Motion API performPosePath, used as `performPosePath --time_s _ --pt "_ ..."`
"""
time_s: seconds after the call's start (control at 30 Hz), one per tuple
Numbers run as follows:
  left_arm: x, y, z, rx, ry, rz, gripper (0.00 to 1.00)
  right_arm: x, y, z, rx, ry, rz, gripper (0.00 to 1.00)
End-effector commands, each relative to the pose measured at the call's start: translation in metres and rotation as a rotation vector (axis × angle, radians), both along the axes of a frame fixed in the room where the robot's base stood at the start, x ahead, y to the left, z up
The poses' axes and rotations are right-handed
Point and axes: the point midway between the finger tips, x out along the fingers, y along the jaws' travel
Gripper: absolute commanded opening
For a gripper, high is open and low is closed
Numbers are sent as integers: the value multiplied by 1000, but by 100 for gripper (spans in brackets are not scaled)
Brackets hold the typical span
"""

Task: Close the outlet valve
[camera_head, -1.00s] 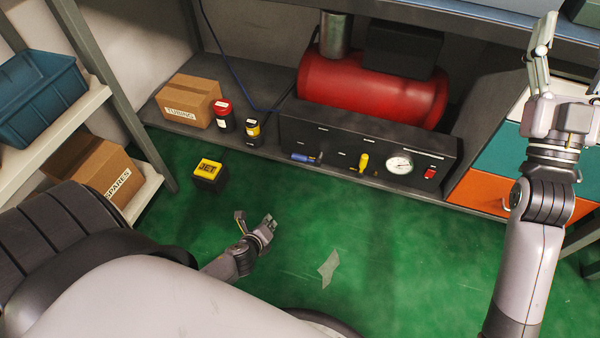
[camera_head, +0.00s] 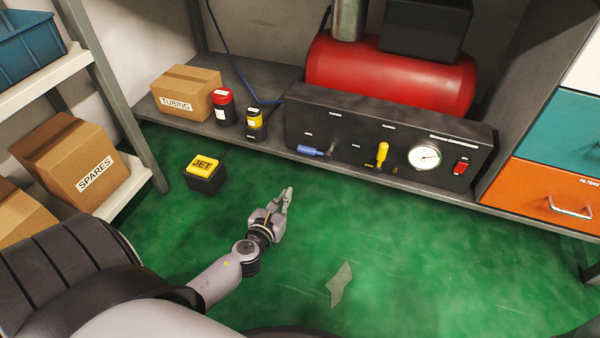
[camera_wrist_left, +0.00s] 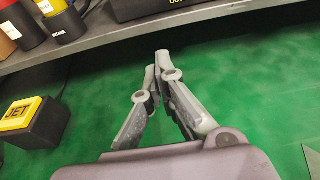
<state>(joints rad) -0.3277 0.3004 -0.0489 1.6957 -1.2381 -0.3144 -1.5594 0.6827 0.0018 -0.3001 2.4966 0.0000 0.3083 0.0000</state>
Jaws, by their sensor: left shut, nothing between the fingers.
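The black compressor panel (camera_head: 300,130) stands on the low shelf. It carries a blue-handled valve (camera_head: 316,151), its lever lying sideways, and a yellow-handled valve (camera_head: 381,155), its lever upright. Their labels are too small to read in the head view, so I cannot tell which is the outlet. My left gripper (camera_head: 286,196) is above the green floor, in front of the panel and apart from both valves. In the left wrist view its fingers (camera_wrist_left: 162,72) meet at the tips, empty. The panel's lower edge (camera_wrist_left: 150,10) shows there; the valves do not. My right gripper is out of view.
A round gauge (camera_head: 424,157) and red switch (camera_head: 461,167) sit right of the valves. A red tank (camera_head: 385,80) lies behind. Two canisters (camera_head: 223,108) and a TUBING box (camera_head: 186,95) stand left on the shelf. A JET block (camera_head: 205,172) sits on the otherwise fairly clear floor.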

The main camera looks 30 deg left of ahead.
Motion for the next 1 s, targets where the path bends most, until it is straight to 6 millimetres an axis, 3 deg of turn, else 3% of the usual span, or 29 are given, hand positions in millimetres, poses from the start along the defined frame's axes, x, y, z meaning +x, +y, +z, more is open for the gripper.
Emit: performPosePath --time_s 0.47,0.9,0.97,1.0 --pt "8 2 -1 6 -3 -1 0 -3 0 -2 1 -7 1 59" --pt "90 22 -25 5 -4 -1 0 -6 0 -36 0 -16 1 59" --pt "100 25 -25 7 -3 0 0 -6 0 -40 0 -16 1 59" --pt "101 25 -12 7 -5 -2 0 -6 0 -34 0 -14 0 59"
